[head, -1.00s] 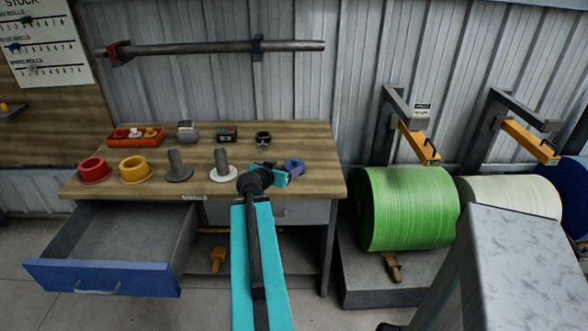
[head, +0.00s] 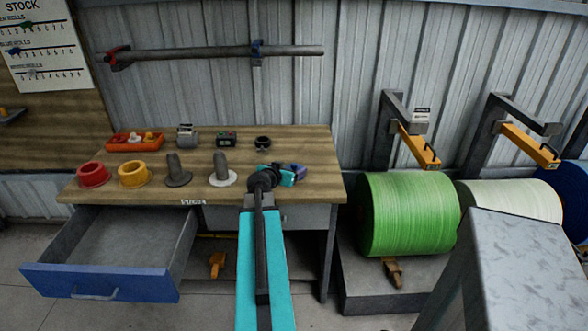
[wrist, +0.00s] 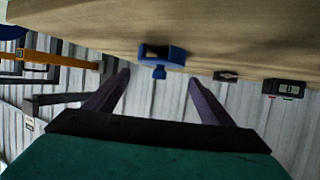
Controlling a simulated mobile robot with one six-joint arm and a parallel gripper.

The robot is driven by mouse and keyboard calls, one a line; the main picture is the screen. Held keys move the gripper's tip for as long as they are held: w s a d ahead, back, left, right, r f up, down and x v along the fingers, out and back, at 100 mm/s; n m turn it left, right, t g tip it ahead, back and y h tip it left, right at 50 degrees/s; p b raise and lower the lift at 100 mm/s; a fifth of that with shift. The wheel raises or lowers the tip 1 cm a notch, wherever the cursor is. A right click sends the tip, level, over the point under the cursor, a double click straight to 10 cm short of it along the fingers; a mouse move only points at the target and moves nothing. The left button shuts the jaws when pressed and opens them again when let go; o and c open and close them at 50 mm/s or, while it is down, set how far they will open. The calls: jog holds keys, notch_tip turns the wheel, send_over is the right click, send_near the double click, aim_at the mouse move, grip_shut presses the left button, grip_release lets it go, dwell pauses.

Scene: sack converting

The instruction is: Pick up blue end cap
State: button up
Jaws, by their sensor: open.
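The blue end cap (head: 299,170) lies near the right end of the wooden workbench in the head view, partly hidden by my gripper. In the wrist view, the picture is upside down and the blue end cap (wrist: 165,53) shows on the bench top, ahead of and between my fingers, with a dark opening. My gripper (wrist: 158,82) is open and empty, with one dark finger on each side of the cap's line. In the head view my gripper (head: 284,173) is low over the bench's front right, just beside the cap.
A white-based post (head: 222,170), a dark post (head: 177,172), a yellow cap (head: 134,174) and a red cap (head: 94,174) stand left along the workbench (head: 200,197). A black ring (head: 263,142) is behind. The blue-fronted drawer (head: 100,283) is open. A green roll (head: 407,215) stands right.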

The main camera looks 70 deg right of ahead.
aim_at(292, 166)
jog(key=shift+d, duration=0.1)
dwell(0.3)
jog(key=shift+p+x, duration=0.6)
jog(key=shift+x, duration=0.45)
jog(key=shift+p+x, duration=0.5)
jog(key=shift+x, duration=1)
jog(key=shift+w+r, duration=0.1)
jog(key=c, duration=1)
jog(key=shift+o, duration=0.2)
